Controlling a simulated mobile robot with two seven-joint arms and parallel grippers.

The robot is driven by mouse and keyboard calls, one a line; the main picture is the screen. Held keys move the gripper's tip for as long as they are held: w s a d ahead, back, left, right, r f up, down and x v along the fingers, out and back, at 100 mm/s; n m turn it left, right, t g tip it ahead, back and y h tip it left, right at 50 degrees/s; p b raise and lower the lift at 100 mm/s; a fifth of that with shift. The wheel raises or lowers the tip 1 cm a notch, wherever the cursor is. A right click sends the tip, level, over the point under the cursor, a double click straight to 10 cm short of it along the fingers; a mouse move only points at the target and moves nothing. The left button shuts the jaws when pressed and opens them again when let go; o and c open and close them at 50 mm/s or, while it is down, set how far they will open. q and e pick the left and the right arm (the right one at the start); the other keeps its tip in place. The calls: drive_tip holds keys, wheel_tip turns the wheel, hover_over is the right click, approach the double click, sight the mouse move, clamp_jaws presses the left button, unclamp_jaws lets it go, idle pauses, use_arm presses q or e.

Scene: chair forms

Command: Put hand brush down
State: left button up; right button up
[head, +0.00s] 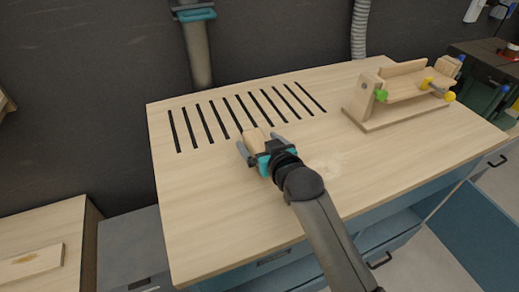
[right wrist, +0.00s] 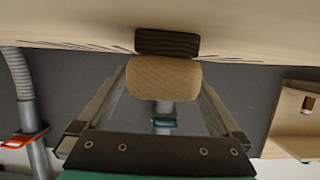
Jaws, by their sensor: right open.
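The hand brush has a pale wooden body (head: 254,139) and sits on the light wooden worktable (head: 210,215), near the slots. In the right wrist view its wooden body (right wrist: 165,78) shows with dark bristles (right wrist: 167,43) against the table surface. My right gripper (head: 261,145) is open, with one finger on each side of the brush. My left gripper is not in view.
Several dark slots (head: 240,113) are cut in the tabletop. A wooden jig (head: 395,103) with green and yellow knobs stands at the right end. A vertical hose (head: 196,55) hangs behind the table. The front left of the tabletop is clear.

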drive_tip(key=c, duration=1.5)
drive_tip(key=shift+c, duration=0.2)
